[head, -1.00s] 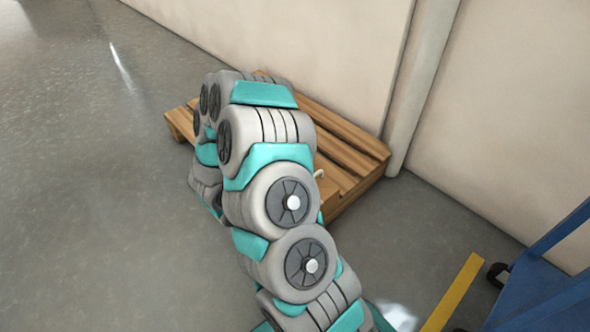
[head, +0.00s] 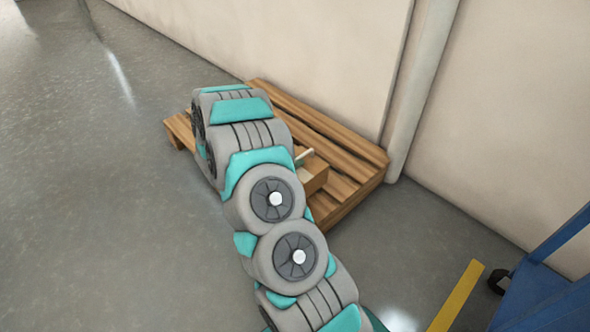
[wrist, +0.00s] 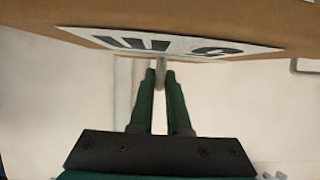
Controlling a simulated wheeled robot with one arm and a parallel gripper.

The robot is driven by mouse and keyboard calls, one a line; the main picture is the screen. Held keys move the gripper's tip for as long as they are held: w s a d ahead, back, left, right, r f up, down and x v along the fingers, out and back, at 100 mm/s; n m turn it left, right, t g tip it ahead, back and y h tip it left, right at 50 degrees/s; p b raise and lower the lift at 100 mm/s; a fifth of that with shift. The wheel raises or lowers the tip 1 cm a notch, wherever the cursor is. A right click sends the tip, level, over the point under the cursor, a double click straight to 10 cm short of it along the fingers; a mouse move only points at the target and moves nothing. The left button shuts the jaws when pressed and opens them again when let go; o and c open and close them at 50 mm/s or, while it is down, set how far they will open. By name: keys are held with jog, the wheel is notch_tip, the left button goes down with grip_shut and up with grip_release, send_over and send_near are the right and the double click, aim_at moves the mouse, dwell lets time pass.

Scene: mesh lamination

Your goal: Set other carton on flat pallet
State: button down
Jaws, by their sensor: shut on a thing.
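The flat pallet (head: 345,135) is wooden and slatted and lies on the floor against the wall; my arm hides its middle. A brown carton (head: 318,180) with a small pale bar on top shows partly from behind my arm, over the pallet's right part. I cannot tell whether it rests on the slats. In the wrist view, a brown carton (wrist: 200,14) with a black-and-white label fills the top. My gripper (wrist: 161,76) is shut on its pale handle, with dark green fingers on either side. My gripper is hidden in the head view.
A pale wall (head: 290,45) with a vertical pipe (head: 420,85) stands right behind the pallet. A blue cart (head: 545,280) is at the lower right, near a yellow floor line (head: 457,295). The grey floor on the left is clear.

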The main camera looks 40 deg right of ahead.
jog(key=shift+f, duration=1.8)
jog(key=c, duration=0.9)
grip_release()
